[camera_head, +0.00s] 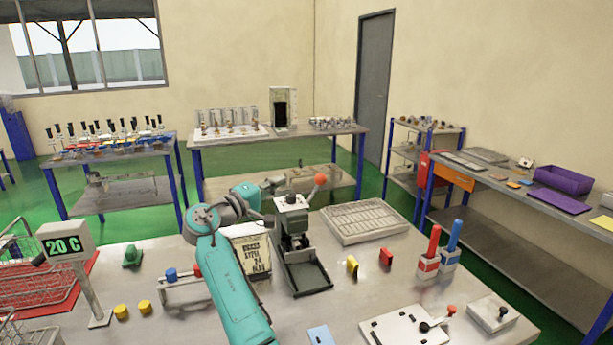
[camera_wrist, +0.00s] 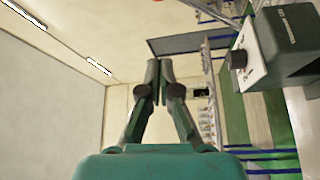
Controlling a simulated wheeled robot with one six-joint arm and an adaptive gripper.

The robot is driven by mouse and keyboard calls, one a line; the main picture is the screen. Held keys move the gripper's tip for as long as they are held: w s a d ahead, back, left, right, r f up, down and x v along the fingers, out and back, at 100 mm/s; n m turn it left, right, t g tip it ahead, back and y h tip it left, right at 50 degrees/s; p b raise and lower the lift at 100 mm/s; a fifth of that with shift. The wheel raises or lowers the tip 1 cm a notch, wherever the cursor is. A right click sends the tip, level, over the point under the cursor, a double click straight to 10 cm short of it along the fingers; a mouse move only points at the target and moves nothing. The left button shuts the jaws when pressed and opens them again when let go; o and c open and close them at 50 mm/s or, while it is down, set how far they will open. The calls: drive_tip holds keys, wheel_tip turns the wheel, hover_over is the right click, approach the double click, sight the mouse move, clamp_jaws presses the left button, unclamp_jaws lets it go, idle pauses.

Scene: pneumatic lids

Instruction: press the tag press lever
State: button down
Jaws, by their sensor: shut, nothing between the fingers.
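The tag press (camera_head: 295,240) is a dark grey-green machine standing on the table, with a flat tray-like base at its front. Its lever ends in an orange-red ball (camera_head: 320,179) that sticks up at the upper right of the press head. My gripper (camera_head: 282,181) is behind and left of the press head, near lever height, and apart from the ball. In the wrist view my gripper (camera_wrist: 159,82) is shut and empty, with its fingertips together. That view shows the press head (camera_wrist: 285,45) at the right, tilted. A sliver of orange-red shows at its top edge.
A sign card (camera_head: 250,252) stands left of the press and a pale ribbed tray (camera_head: 364,221) lies to its right. Yellow (camera_head: 352,266) and red (camera_head: 386,257) blocks are on the table, with red and blue handles (camera_head: 440,250) farther right. A scale display (camera_head: 66,245) is at left.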

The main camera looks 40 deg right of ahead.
drive_tip(key=s+d, duration=0.1)
drive_tip(key=d, duration=0.8)
drive_tip(key=shift+s+d, duration=0.2)
drive_tip(key=shift+s, duration=0.1)
idle(0.6)
